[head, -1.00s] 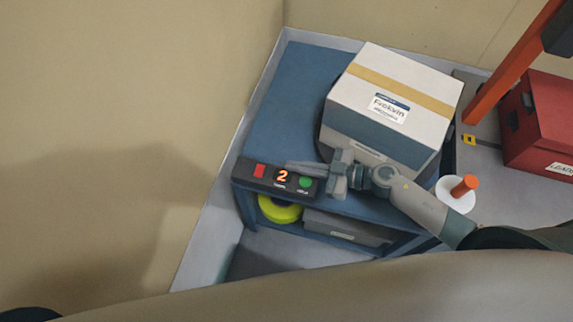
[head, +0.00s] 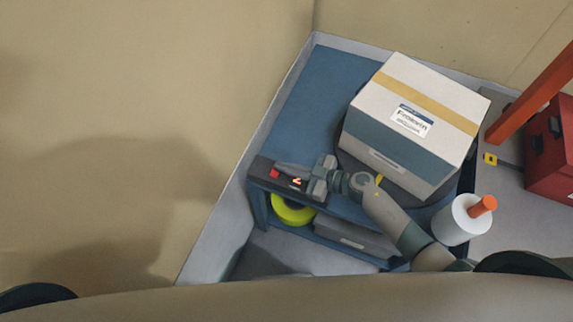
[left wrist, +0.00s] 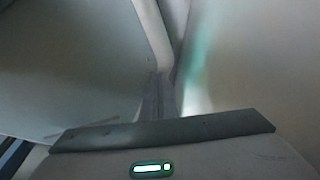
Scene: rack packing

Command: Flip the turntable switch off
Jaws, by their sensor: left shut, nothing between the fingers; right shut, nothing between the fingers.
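The control panel (head: 262,166) is a dark strip on the front edge of the blue bench (head: 320,85). It has a red switch (head: 274,174) at its left and a lit orange display (head: 297,182). My right gripper (head: 279,169) is shut and empty, its fingertips over the panel beside the red switch; I cannot tell whether they touch it. The gripper hides part of the display and the green button. A white and blue box (head: 385,140) sits on the dark round turntable (head: 350,168). My left gripper (left wrist: 158,100) shows only in the left wrist view, shut and empty.
A yellow-green ring (head: 292,210) and a grey bin (head: 350,238) are on the shelf below. A white spool with an orange peg (head: 458,222) stands right of my right arm. A red case (head: 553,150) and orange post (head: 530,92) are farther right. The bench's back left is clear.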

